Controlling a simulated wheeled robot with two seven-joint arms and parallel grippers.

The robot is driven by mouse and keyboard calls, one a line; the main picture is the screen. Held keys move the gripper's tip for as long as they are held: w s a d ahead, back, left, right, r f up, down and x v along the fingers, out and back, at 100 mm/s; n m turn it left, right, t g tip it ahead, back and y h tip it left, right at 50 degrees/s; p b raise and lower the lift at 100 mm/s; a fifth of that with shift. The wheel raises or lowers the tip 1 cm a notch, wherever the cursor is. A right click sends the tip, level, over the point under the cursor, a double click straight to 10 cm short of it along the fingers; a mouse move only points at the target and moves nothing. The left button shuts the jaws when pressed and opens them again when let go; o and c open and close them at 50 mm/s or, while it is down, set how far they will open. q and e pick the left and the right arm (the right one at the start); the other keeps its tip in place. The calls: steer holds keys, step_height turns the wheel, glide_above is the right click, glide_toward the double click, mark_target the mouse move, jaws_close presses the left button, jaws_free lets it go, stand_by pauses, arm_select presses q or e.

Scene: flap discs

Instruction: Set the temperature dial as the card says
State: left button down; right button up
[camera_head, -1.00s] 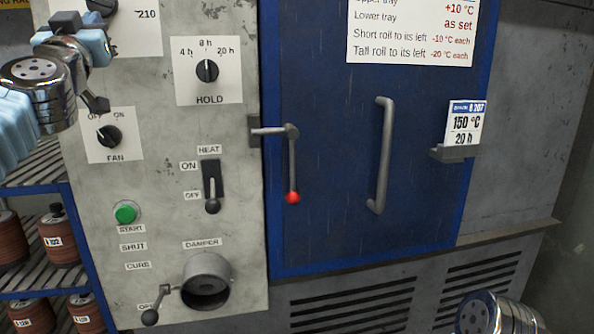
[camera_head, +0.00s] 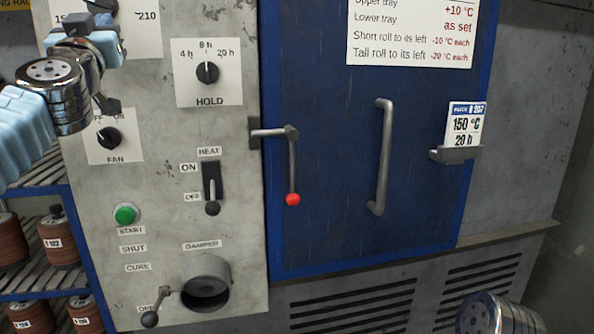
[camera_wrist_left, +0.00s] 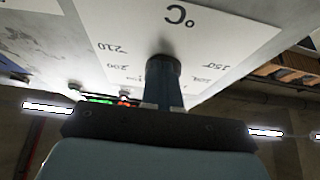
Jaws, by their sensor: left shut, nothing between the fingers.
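The temperature dial (camera_head: 103,5) is a dark knob on a white plate, cut by the top edge of the head view. The plate, with a °C mark and numbers including 150, 200 and 210, shows in the left wrist view (camera_wrist_left: 225,40). My left gripper (camera_head: 88,22) is shut just at the dial; its dark fingers (camera_wrist_left: 163,85) cover the knob in the wrist view, so contact and the pointer's setting cannot be told. The card (camera_head: 466,124) reads 150 °C, 20 h, batch B 207. My right gripper is out of view.
A door chart (camera_head: 410,35) lists upper tray +10 °C, lower tray as set, short roll to its left -10 °C each, tall roll -20 °C each. Below are the hold dial (camera_head: 207,72), fan dial (camera_head: 108,138), heat lever (camera_head: 212,190) and green start button (camera_head: 126,213).

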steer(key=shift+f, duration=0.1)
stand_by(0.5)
arm_select(q)
steer(key=s+d, duration=0.1)
steer(key=s, duration=0.4)
steer(key=shift+s+d+f, duration=0.35)
steer(key=shift+s, duration=0.05)
steer(key=shift+s, duration=0.1)
